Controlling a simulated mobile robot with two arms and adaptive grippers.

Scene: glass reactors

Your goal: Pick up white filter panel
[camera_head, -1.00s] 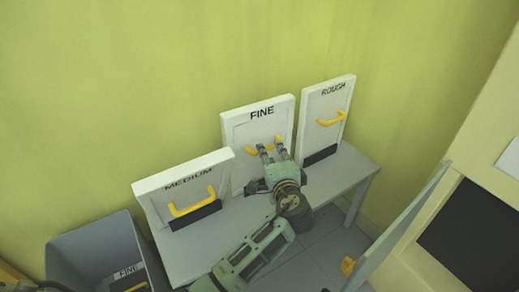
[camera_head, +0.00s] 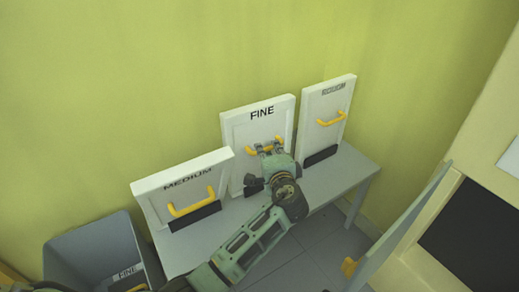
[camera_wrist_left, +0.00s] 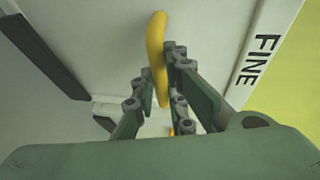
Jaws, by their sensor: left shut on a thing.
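The white filter panel marked FINE (camera_head: 240,135) stands upright on the grey table against the wall, between the MEDIUM panel (camera_head: 152,197) and the ROUGH panel (camera_head: 327,105). My left gripper (camera_head: 268,148) is in front of the FINE panel and shut on its yellow handle (camera_head: 249,149). In the left wrist view the fingers (camera_wrist_left: 158,85) lie on both sides of the yellow handle (camera_wrist_left: 157,40), beside the FINE lettering. The lower part of the panel is hidden behind my gripper. My right gripper is not in view.
The grey table (camera_head: 348,172) carries all three panels. A grey bin (camera_head: 90,235) with another panel labelled FINE stands at the lower left. A cabinet with an open door (camera_head: 405,225) stands at the right. Floor shows between table and cabinet.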

